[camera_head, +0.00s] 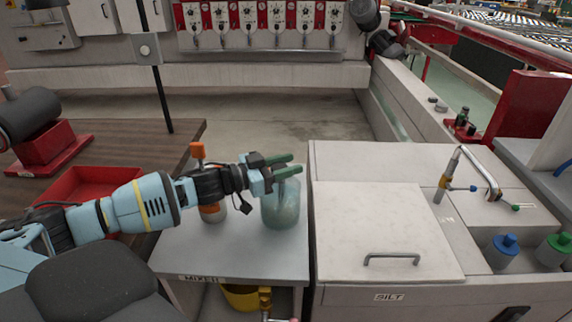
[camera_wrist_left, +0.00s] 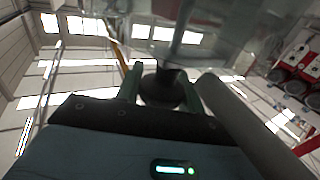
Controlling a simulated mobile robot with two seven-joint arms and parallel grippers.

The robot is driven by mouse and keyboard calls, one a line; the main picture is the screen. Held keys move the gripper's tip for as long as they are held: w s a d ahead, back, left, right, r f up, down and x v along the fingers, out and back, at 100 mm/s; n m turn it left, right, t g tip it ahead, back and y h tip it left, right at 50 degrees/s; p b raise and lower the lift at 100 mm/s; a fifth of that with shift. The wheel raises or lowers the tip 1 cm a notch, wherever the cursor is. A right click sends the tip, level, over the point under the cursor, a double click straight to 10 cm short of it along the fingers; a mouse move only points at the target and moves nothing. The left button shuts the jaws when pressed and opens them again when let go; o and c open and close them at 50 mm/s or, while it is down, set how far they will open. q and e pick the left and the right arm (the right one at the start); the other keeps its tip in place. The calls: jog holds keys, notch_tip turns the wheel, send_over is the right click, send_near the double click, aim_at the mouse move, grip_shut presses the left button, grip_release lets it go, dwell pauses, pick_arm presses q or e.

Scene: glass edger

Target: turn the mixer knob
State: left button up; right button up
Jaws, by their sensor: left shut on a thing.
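My left gripper (camera_head: 290,165) reaches in from the left, its green fingers just above the glass jar (camera_head: 281,207) on the mixer stand (camera_head: 233,262). In the left wrist view, the gripper (camera_wrist_left: 161,88) has its green fingers on either side of a dark round knob (camera_wrist_left: 161,88), with clear glass close by. The fingers are shut on this knob, which looks like the mixer knob. In the head view the fingers and wrist hide the knob. The right gripper is out of view.
An orange-topped bottle (camera_head: 212,212) stands close beside the left wrist. A white cabinet (camera_head: 380,215) with a lid handle adjoins the stand on the right, with a tap (camera_head: 440,186) farther right. A yellow bucket (camera_head: 240,298) sits below the stand top.

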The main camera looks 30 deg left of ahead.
aim_at(272, 169)
pick_arm(q)
jog(key=o, duration=1)
jog(key=shift+d, duration=0.1)
jog(key=shift+v, duration=3.9)
jog(key=shift+c, duration=0.2)
